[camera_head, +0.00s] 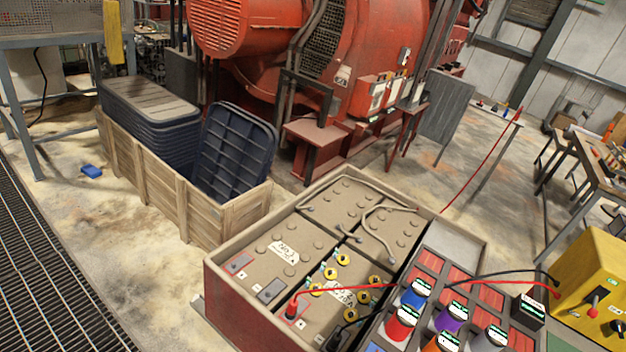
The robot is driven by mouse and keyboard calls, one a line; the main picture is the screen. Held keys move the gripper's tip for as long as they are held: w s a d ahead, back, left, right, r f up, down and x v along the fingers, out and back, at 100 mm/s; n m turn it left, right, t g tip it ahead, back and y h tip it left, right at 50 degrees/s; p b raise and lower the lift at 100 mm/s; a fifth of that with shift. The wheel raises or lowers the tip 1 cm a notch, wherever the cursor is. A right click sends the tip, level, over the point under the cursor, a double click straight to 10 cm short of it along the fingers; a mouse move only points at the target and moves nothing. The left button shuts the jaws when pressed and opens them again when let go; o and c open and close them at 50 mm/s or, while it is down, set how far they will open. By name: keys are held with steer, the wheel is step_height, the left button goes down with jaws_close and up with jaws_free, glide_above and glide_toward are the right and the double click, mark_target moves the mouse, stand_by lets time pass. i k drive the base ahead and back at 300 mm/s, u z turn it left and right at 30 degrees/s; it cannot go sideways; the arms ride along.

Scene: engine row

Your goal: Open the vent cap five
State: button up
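Several yellow vent caps (343,259) sit on the top of a beige battery (325,308) in the near middle of a red-sided crate (239,310). Small light tags or marks show beside the caps. I cannot read which one is cap five. A white handwritten label lies between the caps. A red clamp (292,308) is on the battery's near left corner and a dark clamp (338,339) is near its front edge. My gripper is not in view.
Red and black leads cross to a yellow box (592,285). Other batteries (278,252) fill the crate. A wooden crate with dark lids (172,190) stands behind left.

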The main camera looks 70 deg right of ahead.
mark_target(342, 260)
steer(key=z, duration=0.05)
steer(key=i, duration=2.2)
steer(key=z, duration=3.3)
steer(key=i, duration=1)
